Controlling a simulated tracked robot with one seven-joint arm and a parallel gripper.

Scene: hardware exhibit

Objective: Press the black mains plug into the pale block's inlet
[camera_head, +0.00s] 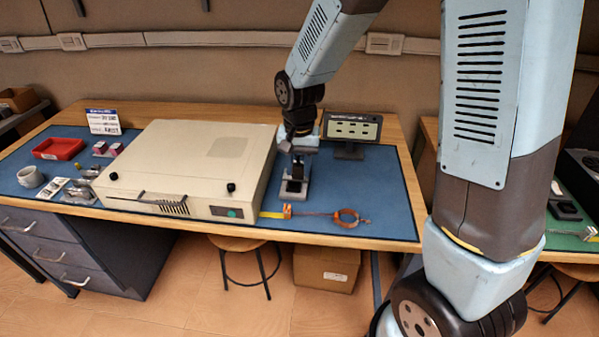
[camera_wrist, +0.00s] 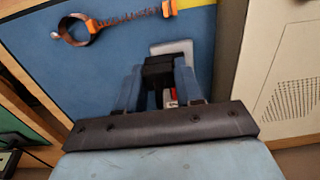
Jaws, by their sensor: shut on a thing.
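My gripper (camera_head: 297,172) points down over the blue mat, right of the large beige case. It is shut on the black mains plug, which shows between the fingers in the wrist view (camera_wrist: 159,72). The pale block (camera_head: 294,198) stands on the mat directly below the gripper; its pale edge also shows past the plug in the wrist view (camera_wrist: 172,47). The plug overlaps the block in both views. The inlet is hidden behind the plug and fingers, so I cannot tell whether the plug is in it. A small red and white patch shows between the fingers.
The beige case (camera_head: 190,165) stands close on the left. A small display (camera_head: 351,131) stands behind to the right. An orange ring with a cord (camera_head: 346,218) and a yellow strip lie near the front edge. The mat's right part is clear.

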